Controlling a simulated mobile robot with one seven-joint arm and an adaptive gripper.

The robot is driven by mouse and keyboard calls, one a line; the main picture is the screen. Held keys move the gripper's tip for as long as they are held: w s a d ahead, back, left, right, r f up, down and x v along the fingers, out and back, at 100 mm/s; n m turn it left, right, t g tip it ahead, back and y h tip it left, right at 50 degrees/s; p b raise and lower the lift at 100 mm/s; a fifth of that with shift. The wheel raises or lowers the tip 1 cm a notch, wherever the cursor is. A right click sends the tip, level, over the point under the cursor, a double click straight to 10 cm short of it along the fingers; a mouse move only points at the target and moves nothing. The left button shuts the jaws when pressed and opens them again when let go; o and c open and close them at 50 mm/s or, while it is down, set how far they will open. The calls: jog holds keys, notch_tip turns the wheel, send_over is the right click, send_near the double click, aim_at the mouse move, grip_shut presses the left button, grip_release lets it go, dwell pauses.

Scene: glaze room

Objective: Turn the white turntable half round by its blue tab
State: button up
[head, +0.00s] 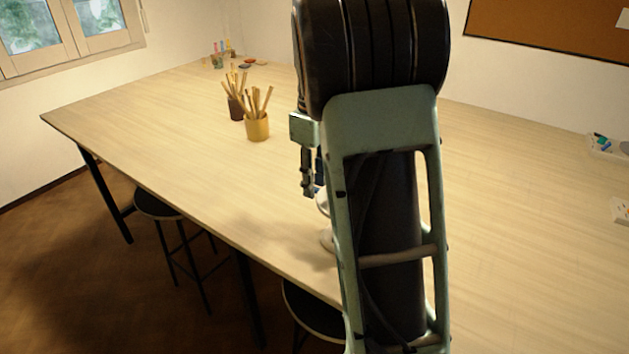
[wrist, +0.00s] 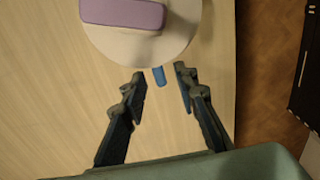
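The white turntable (wrist: 140,48) shows at the top of the wrist view, with a purple block (wrist: 122,14) on it. Its blue tab (wrist: 159,76) sticks out from the rim toward my gripper. My gripper (wrist: 158,78) is open, with one finger on each side of the tab and a gap to both. I cannot tell whether the fingers are level with the tab. In the head view my gripper (head: 311,190) is over the table, and my arm hides most of the turntable (head: 326,238), leaving only a sliver of it in sight.
The wooden table (head: 170,130) is mostly clear around the turntable. A yellow cup (head: 257,127) and a dark cup (head: 237,107) with wooden tools stand farther back. Small trays (head: 606,147) lie at the right. Stools (head: 160,204) stand by the table's near edge.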

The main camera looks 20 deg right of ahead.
jog(key=shift+c, duration=0.3)
grip_shut()
jog(key=shift+a, duration=0.1)
dwell(0.4)
